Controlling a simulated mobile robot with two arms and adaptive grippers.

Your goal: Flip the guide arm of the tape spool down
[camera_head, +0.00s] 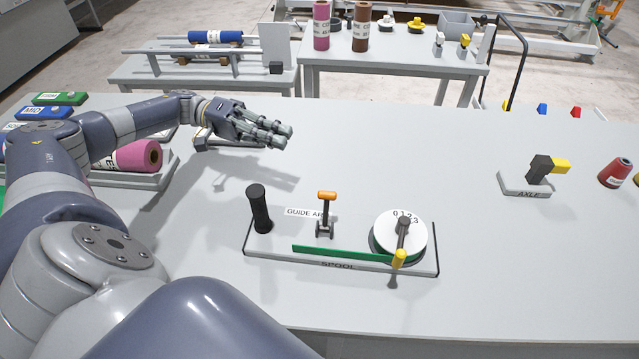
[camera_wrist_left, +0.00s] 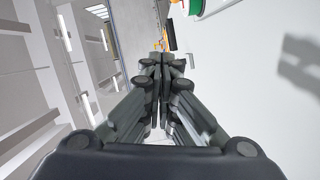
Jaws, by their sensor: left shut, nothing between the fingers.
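The tape spool unit stands on a grey base (camera_head: 285,255) labelled SPOOL on the near middle of the table. Its guide arm (camera_head: 326,208) stands upright, with an orange tip, beside a GUIDE AR... label partly hidden behind it. A black post (camera_head: 259,209) is at the left of the base. A white numbered dial (camera_head: 384,236) with a yellow-tipped crank (camera_head: 399,258) is at the right. A green strip (camera_head: 330,253) runs along the front. My left gripper (camera_head: 287,135) is shut and empty above the table, behind and left of the guide arm. It also shows in the left wrist view (camera_wrist_left: 162,62).
An AXLE block (camera_head: 526,184) with a black and yellow lever and a red cone (camera_head: 615,173) stand to the right. A tray with a pink roll (camera_head: 138,156) and coloured boxes lie at the left, near my arm. The table between gripper and spool unit is clear.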

